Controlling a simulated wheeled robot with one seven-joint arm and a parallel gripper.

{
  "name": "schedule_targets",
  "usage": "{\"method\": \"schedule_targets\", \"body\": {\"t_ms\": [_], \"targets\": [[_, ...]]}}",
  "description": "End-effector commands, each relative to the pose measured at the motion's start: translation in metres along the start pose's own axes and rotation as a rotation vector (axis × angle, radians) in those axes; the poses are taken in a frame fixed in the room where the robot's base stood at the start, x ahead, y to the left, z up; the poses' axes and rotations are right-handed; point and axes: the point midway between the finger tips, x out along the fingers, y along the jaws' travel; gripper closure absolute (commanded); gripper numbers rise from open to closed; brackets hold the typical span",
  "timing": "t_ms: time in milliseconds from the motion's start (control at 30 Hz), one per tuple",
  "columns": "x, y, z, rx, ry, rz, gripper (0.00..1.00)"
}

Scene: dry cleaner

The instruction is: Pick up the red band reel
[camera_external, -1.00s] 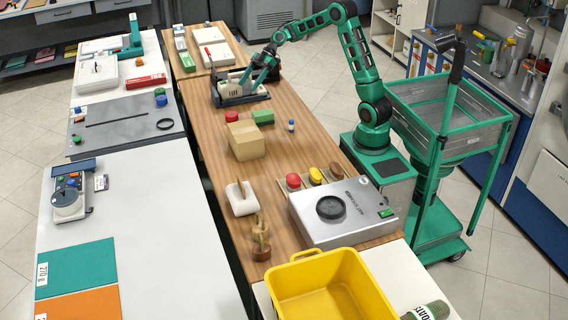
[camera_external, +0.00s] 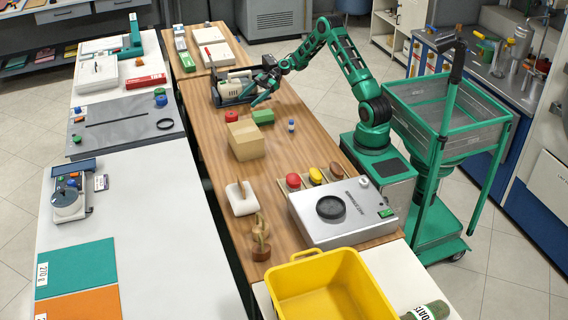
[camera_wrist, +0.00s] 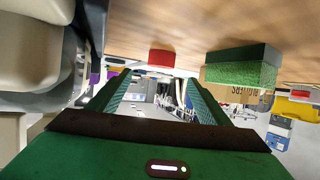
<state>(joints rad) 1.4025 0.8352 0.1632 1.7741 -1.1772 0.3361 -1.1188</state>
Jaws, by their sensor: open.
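The red band reel appears to be the short red cylinder (camera_external: 231,116) on the wooden table, behind the cardboard box and left of a green block (camera_external: 263,117). In the wrist view, where the table surface is at the top, the red piece (camera_wrist: 161,59) shows just beyond and between my fingertips, left of the green block (camera_wrist: 243,66). My gripper (camera_external: 258,101) is open and empty, low over the table behind and to the right of the red piece, apart from it. Both fingers also show in the wrist view (camera_wrist: 158,82).
A grey-and-cream machine (camera_external: 234,88) stands close to my gripper on the left. A cardboard box (camera_external: 246,141) sits in front of the red piece. A small blue-and-white bottle (camera_external: 291,126) stands right of the green block. Bare wood lies to the right of my gripper.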

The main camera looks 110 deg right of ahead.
Motion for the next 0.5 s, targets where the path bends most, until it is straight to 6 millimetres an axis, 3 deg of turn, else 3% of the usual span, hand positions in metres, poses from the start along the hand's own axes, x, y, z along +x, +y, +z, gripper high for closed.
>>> {"method": "schedule_targets", "body": {"t_ms": [100, 267, 500], "targets": [[0.005, 0.0, 0.012, 0.001, 0.0, -0.001, 0.29], [0.015, -0.001, 0.014, -0.001, 0.0, -0.002, 0.29], [0.048, -0.001, 0.013, 0.0, 0.0, -0.002, 0.29]]}}
